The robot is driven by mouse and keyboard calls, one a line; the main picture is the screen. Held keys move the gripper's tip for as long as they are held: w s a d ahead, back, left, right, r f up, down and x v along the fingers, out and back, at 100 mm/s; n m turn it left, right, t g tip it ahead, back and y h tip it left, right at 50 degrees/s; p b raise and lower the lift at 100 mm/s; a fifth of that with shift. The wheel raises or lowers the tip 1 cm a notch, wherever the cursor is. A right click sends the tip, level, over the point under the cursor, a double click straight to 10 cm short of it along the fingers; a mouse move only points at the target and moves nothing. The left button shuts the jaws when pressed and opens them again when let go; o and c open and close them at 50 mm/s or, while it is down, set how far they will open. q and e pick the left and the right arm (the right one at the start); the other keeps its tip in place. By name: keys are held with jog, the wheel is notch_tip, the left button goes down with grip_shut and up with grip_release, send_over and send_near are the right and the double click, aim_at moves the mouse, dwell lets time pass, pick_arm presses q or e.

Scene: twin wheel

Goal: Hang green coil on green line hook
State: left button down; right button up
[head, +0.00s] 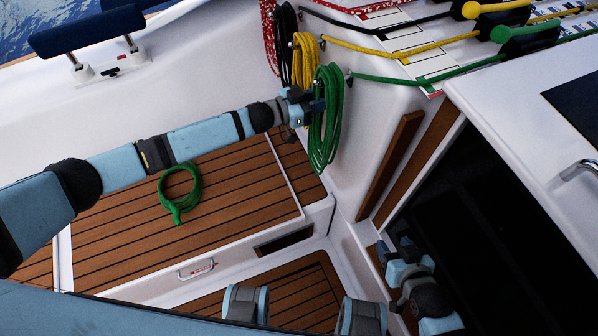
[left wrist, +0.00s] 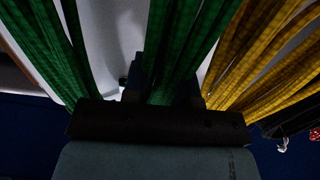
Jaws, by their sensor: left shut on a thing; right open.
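The green coil (head: 326,135) hangs in long loops against the white wall at the end of the green line (head: 420,80). My left gripper (head: 314,104) reaches it from the left and is shut on it near its upper part. Green strands (left wrist: 85,50) pass on both sides of the fingers in the left wrist view. The green line hook is hidden behind the coil and gripper, so I cannot tell whether the coil is on it. My right gripper (head: 397,252) is open and empty, low at the right by the dark doorway.
The yellow coil (head: 305,60) hangs just left of the green one, close to my left gripper; its strands (left wrist: 265,60) fill the wrist view's right. A black coil (head: 286,40) hangs beyond. Another green rope (head: 180,193) lies on the wooden bench (head: 250,205).

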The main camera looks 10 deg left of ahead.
pick_arm(q)
jog(key=shift+w+d+f, duration=0.1)
jog(key=shift+d+f, duration=0.15)
jog(key=shift+f, duration=0.1)
dwell(1.4)
